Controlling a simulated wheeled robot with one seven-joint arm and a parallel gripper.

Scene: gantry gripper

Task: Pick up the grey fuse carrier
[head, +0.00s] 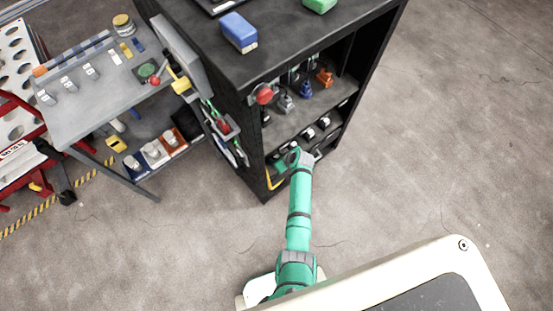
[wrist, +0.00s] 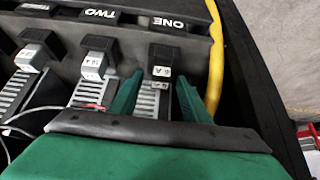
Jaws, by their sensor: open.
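In the wrist view, several fuse carriers with dark tops and grey lower parts sit in a row on a slotted holder. One carrier (wrist: 162,58), below the label ONE, is in front of my gripper (wrist: 160,79). A second carrier (wrist: 95,66), below TWO, shows a lighter grey body, and a third (wrist: 35,52) is further left. The green fingers are open, one to each side of the line of the first carrier. I cannot tell whether they touch it. In the head view my green arm reaches to the cabinet's lower shelf, and the fingertips are not clear there.
A yellow cable (wrist: 216,50) runs close to the right finger. Thin wires (wrist: 40,118) lie at lower left. The dark cabinet (head: 225,75) has an upper shelf with coloured items, such as an orange one (head: 325,77). A grey side table (head: 95,110) stands left. Floor at right is clear.

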